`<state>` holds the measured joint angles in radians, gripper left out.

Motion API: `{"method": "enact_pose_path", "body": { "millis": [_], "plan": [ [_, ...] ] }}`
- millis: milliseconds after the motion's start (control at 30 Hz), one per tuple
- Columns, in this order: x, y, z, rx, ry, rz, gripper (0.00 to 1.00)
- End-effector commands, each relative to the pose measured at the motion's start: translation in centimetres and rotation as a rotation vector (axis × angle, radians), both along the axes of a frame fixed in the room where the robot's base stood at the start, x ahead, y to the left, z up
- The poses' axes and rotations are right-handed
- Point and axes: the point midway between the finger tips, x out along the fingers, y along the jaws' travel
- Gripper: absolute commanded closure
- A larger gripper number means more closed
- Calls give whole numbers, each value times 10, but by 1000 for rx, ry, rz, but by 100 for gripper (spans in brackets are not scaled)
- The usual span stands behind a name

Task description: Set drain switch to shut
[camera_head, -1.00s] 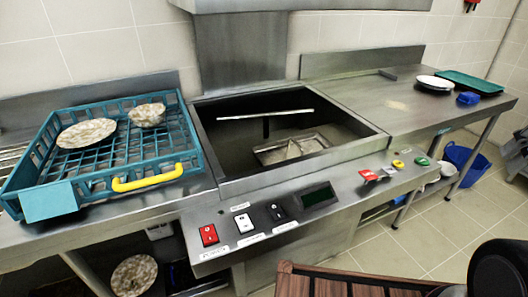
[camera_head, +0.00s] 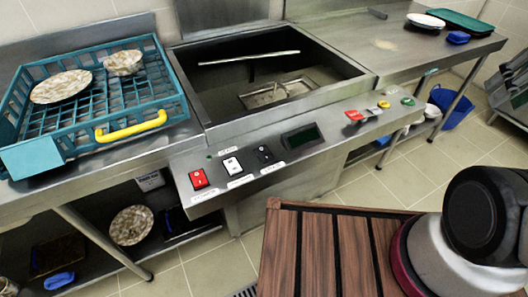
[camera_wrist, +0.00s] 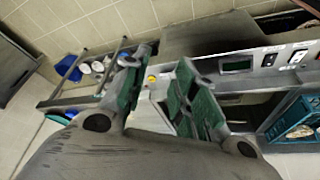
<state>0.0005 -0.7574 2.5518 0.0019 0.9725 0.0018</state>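The control panel (camera_head: 290,150) runs along the front of the sink-like machine. It carries a red rocker switch (camera_head: 198,179), a white rocker switch (camera_head: 232,166) and a black rocker switch (camera_head: 264,154), with small labels. The labels are too small to read, so I cannot tell which is the drain switch or its setting. In the wrist view, a white switch (camera_wrist: 298,57) and a black switch (camera_wrist: 269,60) show at the upper right. My gripper (camera_wrist: 162,62) is open and empty, its green-padded fingers apart, and the switches lie to its right. It is outside the head view.
A teal rack (camera_head: 188,118) with a yellow handle and dishes stands left of the open basin (camera_head: 215,125). A dark display (camera_head: 301,136) and coloured buttons (camera_head: 384,104) sit further right on the panel. A counter (camera_head: 350,38) extends right. The tiled floor (camera_head: 185,265) before the panel looks clear.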

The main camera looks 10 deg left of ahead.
Motion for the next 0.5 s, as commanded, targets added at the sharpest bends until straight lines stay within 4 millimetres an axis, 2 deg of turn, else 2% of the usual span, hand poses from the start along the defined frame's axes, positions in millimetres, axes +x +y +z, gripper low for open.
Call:
{"method": "enact_pose_path", "body": {
  "millis": [33,133,267,367,500],
  "plan": [
    [0,0,0,0,0,2,84],
    [2,6,-1,0,3,31,100],
    [11,28,-12,-4,59,133,100],
    [23,56,-25,-18,136,257,100],
    [42,108,-43,-62,240,455,100]
  ]
}}
